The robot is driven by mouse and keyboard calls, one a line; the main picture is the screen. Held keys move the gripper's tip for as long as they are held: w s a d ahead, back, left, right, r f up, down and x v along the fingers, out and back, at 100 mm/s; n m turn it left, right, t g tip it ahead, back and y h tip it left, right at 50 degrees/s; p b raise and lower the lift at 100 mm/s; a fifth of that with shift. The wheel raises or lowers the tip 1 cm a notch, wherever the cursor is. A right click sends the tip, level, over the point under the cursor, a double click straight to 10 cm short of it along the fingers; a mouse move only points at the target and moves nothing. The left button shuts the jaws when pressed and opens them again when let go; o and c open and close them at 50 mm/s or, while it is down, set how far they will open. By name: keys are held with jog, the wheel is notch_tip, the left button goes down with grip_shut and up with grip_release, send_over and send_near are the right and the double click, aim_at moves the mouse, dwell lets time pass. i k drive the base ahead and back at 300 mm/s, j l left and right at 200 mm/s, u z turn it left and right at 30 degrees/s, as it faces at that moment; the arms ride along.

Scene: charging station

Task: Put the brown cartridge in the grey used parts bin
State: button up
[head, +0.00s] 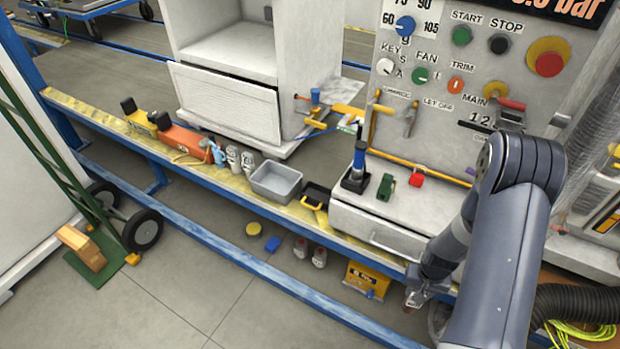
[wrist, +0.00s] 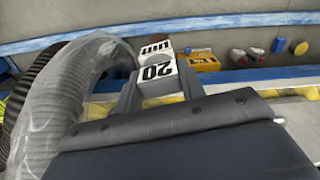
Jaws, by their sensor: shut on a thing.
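My gripper (head: 415,292) hangs low in front of the bench, at the lower end of my arm, right of the yellow box. In the wrist view the held cartridge (wrist: 157,72) shows white faces with black print, including "20", between the two fingers of my gripper (wrist: 157,82). The grey bin (head: 275,182), open at the top, stands on the bench ledge, well to the left of my gripper. It looks empty.
A blue-handled tool (head: 358,165) stands upright on the white cabinet. The blue rail (head: 240,245) runs low in front. A yellow box (head: 366,279) sits below the bench.

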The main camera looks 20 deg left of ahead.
aim_at(277, 188)
jog(key=i+j, duration=0.1)
jog(key=j, duration=1.25)
jog(key=i+j, duration=0.15)
jog(key=j, duration=0.55)
